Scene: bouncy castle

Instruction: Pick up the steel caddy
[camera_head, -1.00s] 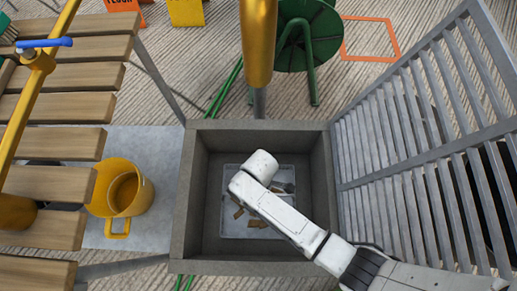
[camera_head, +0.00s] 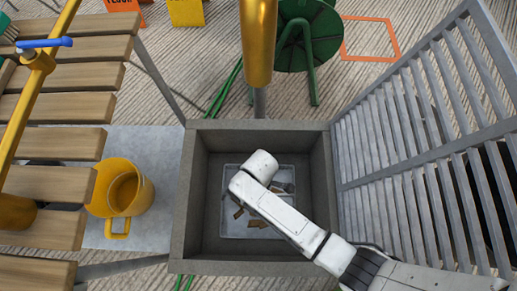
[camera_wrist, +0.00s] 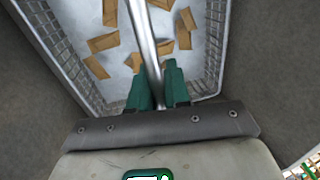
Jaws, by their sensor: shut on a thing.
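The steel caddy (camera_head: 230,229) sits low inside a deep grey bin, partly hidden by my white arm. In the wrist view it is a light tray with mesh side walls (camera_wrist: 48,38), a metal handle bar (camera_wrist: 145,42) across the middle, and several brown pieces inside. My gripper (camera_wrist: 157,88) has green fingers, one on each side of the handle bar, shut on it. In the head view the fingers are hidden behind my arm. I cannot tell whether the caddy's base touches the bin floor.
The grey bin (camera_head: 188,200) has high walls close around the caddy. A slatted metal panel (camera_head: 410,160) stands right of it. A yellow mug-like bucket (camera_head: 146,195) and wooden slats (camera_head: 60,108) are to the left. A yellow post (camera_head: 259,40) and green stool (camera_head: 320,35) are beyond.

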